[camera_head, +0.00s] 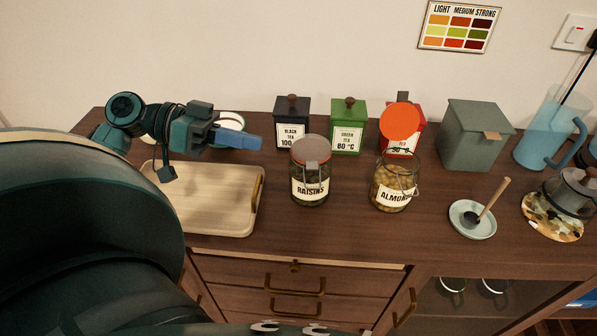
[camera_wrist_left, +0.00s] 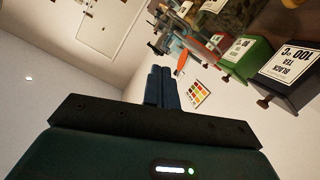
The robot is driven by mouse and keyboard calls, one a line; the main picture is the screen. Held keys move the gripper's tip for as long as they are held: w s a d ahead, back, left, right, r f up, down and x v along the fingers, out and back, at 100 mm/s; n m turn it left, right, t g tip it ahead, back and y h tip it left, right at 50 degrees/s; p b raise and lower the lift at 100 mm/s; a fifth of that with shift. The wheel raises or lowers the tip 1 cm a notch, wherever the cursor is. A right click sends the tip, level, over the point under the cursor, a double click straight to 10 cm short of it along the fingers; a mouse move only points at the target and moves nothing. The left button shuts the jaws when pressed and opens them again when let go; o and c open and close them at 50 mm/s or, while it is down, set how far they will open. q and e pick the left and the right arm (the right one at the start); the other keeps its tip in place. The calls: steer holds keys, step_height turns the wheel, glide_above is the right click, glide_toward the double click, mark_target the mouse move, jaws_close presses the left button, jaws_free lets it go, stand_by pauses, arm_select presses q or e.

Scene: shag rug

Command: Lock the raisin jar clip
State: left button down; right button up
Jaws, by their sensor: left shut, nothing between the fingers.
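The raisin jar (camera_head: 310,177) stands upright on the wooden cabinet top, with a grey-brown lid (camera_head: 311,149) resting down on its mouth. A pale wire clip (camera_head: 311,166) shows at the front of its rim; whether it is fastened is too small to tell. My left gripper (camera_head: 258,142) is to the left of the jar and a little above its lid height, apart from it, pointing right with fingers together and empty. In the left wrist view its blue fingers (camera_wrist_left: 163,88) are shut. My right gripper is not in view.
An almond jar (camera_head: 390,183) with its orange lid (camera_head: 399,122) raised stands to the right. Behind are black (camera_head: 292,112), green (camera_head: 348,115) and red (camera_head: 419,132) tea tins. A wooden tray (camera_head: 205,215) lies below my left arm. A saucer (camera_head: 472,219) holds a scoop.

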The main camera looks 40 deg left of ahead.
mark_target(313, 188)
arm_select(q)
steer(key=w+d+f+p, duration=0.2)
steer(key=d+f, duration=0.3)
steer(key=d, duration=0.3)
steer(key=shift+w+d+f, duration=0.2)
steer(key=shift+w+f, duration=0.2)
steer(key=shift+w, duration=0.35)
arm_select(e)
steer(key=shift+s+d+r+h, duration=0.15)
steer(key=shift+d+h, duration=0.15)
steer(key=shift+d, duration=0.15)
